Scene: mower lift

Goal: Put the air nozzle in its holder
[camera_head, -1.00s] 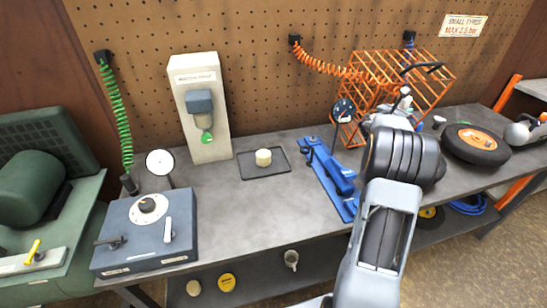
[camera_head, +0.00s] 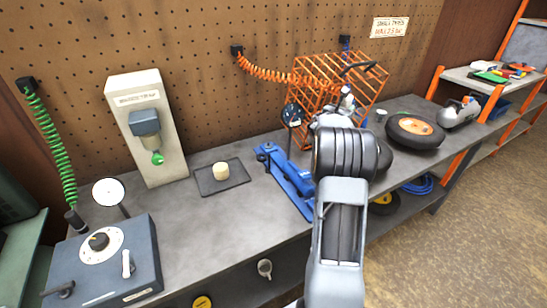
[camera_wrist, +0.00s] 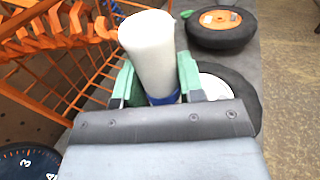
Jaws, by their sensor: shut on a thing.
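My gripper (camera_wrist: 156,80) has green fingers shut around a white cylinder with a blue band (camera_wrist: 150,52), which seems to be the air nozzle. The cylinder stands out beyond the fingertips, slightly tilted in the wrist view. In the head view my arm hides most of the gripper, in front of the orange wire cage (camera_head: 318,70). A small pale part (camera_head: 347,92) shows above my wrist there, and I cannot tell which piece it is. I cannot tell which thing is the nozzle's holder.
An orange coiled hose (camera_head: 265,72) runs to the cage. A dial gauge (camera_head: 292,114) and blue tool (camera_head: 285,175) are left of my arm. A tyre (camera_head: 415,133) lies to the right. A tray (camera_head: 207,187) and grey box (camera_head: 105,265) stand farther left. Bare bench lies between.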

